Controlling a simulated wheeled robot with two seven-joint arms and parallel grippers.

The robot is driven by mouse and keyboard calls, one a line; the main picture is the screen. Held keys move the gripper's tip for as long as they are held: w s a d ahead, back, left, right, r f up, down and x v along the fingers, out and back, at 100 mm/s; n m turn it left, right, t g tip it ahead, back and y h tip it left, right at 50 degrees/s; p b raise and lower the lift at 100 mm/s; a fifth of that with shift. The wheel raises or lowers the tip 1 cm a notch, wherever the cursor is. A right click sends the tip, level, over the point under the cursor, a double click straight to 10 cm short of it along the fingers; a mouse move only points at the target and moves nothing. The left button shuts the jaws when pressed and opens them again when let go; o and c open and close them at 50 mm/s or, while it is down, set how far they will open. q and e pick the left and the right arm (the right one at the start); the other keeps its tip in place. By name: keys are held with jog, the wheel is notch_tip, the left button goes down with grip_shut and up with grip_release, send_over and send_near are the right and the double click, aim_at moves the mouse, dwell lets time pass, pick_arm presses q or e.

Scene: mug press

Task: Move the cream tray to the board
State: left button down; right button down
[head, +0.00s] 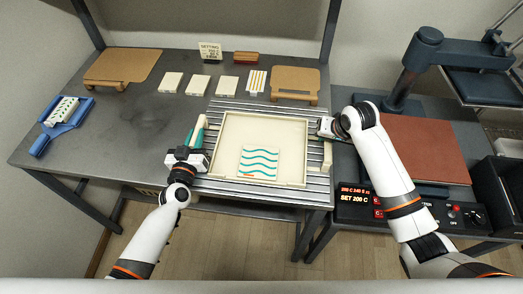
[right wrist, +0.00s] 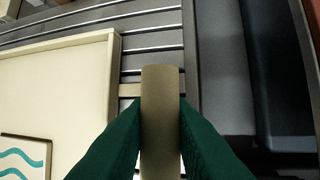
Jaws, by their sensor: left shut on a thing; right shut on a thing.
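The cream tray (head: 230,130) lies over a grey slatted surface (head: 275,107) at the front of the table. I cannot tell whether it touches the slats. A white tile with teal waves (head: 259,162) lies in its front part. My left gripper (head: 197,138) is shut on the tray's left handle. My right gripper (head: 327,133) is shut on its right handle, and the right wrist view shows green fingers on both sides of that handle (right wrist: 160,110). A reddish-brown board (head: 415,140) lies to the right, under the press.
The press (head: 425,50) stands behind the brown board. A control box (head: 400,208) reading "SET 200 C" is in front. White blocks (head: 198,84), brown boards (head: 125,66) and a blue holder (head: 62,122) lie on the table. The table's left middle is clear.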

pick_arm(q)
jog(key=c, duration=1.3)
grip_release()
pick_arm(e)
jog(key=c, duration=1.3)
grip_release()
pick_arm(q)
jog(key=s, duration=0.4)
jog(key=s+a, duration=0.1)
jog(key=s, duration=0.7)
jog(key=shift+a, duration=0.35)
pick_arm(e)
jog(key=v, duration=1.2)
